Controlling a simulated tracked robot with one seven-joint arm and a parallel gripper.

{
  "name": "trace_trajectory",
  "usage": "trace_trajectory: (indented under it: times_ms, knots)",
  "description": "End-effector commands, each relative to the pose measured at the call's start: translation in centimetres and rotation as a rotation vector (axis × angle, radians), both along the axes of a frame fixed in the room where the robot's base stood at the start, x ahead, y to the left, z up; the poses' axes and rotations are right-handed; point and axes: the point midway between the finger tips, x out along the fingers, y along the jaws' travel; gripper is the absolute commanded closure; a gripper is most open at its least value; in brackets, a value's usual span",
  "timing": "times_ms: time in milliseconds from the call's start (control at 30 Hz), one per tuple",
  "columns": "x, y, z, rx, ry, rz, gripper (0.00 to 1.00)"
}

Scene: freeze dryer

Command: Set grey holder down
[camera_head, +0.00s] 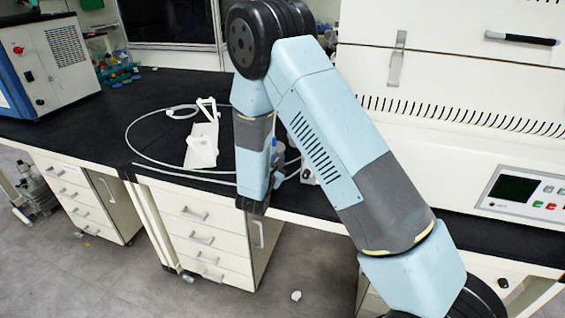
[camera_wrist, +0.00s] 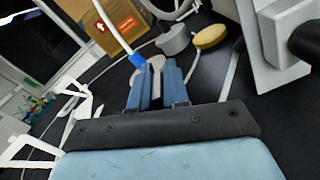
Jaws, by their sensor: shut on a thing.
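My gripper (camera_wrist: 158,88) shows in the wrist view as two blue fingers, with a narrow gap between them. A pale grey piece (camera_wrist: 157,64), which I take for the grey holder, shows between and just beyond the fingertips. Most of it is hidden by the fingers, so I cannot tell whether it touches the black bench. A white tube with a blue end (camera_wrist: 137,59) reaches the left side of this piece. In the head view my arm covers most of the gripper and the holder.
A grey round piece (camera_wrist: 172,40) and a yellow disc (camera_wrist: 210,37) lie beyond the fingers. A cardboard box (camera_wrist: 112,22) stands behind. A white stand (camera_head: 203,140) and a looped tube lie on the black bench (camera_head: 160,95). The white machine (camera_head: 440,120) stands right.

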Motion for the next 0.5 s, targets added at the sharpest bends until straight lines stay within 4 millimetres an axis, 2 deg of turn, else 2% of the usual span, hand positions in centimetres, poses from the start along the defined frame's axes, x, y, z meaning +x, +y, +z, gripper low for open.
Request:
trace_trajectory:
  times_ms: [100, 400, 433, 500]
  knots:
    - [0.0, 0.01, -0.75, 0.0, 0.0, 0.0, 1.0]
    - [-0.02, 0.05, -0.87, 0.001, -0.001, 0.001, 1.0]
    - [-0.03, 0.06, -0.92, 0.001, -0.001, 0.001, 0.84]
    - [-0.04, 0.07, -0.88, 0.001, -0.001, 0.001, 0.77]
